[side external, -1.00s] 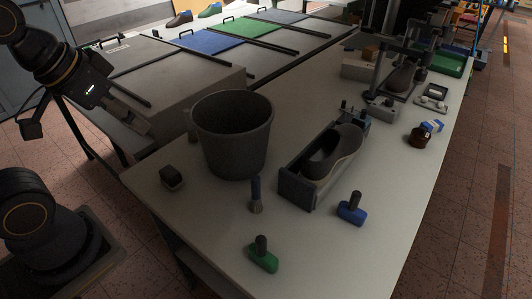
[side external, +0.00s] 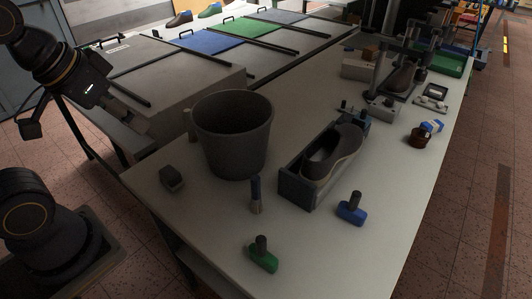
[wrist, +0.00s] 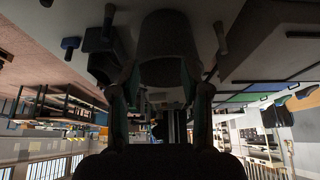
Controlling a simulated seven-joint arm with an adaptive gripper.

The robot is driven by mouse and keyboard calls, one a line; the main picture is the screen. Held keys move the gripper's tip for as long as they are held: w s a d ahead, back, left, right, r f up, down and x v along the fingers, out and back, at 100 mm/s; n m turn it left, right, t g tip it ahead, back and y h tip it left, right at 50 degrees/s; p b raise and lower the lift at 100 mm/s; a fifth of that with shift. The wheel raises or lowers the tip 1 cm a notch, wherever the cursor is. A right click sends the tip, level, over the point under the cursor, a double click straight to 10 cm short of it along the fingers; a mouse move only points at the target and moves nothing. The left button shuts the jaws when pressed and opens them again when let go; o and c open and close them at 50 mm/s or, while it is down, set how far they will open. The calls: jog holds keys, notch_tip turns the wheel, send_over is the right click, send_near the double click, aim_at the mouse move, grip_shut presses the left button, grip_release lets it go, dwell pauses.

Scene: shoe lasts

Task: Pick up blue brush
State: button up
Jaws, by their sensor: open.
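A blue block-shaped brush (side external: 351,210) with a dark upright handle lies on the table right of centre, near the front end of the shoe-last holder. It also shows in the wrist view (wrist: 71,43), at upper left. A second brush (side external: 255,195) with a dark blue handle stands upright in front of the bucket. A green brush (side external: 263,257) of the block shape lies nearer the front edge. My gripper (side external: 140,124) is at the left, above and away from the table objects. In the wrist view its two fingers (wrist: 160,100) are spread with nothing held between them.
A large dark bucket (side external: 233,135) stands left of the holder (side external: 297,187) with a dark shoe last (side external: 332,155). A small dark block (side external: 171,178) lies near the left table edge. A brown jar (side external: 419,138) is at right. The table front between the brushes is clear.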

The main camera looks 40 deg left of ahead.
jog(key=shift+o, duration=0.6)
notch_tip(320, 180, up, 3)
jog(key=w, duration=0.1)
jog(key=m+g, duration=0.5)
jog(key=m, duration=0.1)
send_over(256, 177)
notch_tip(256, 177, down, 7)
jog(key=shift+g, duration=0.3)
jog(key=f, duration=1.1)
jog(key=shift+d+f, duration=0.25)
jog(key=shift+a+f, duration=0.2)
jog(key=shift+f, duration=2.95)
jog(key=shift+c, duration=0.2)
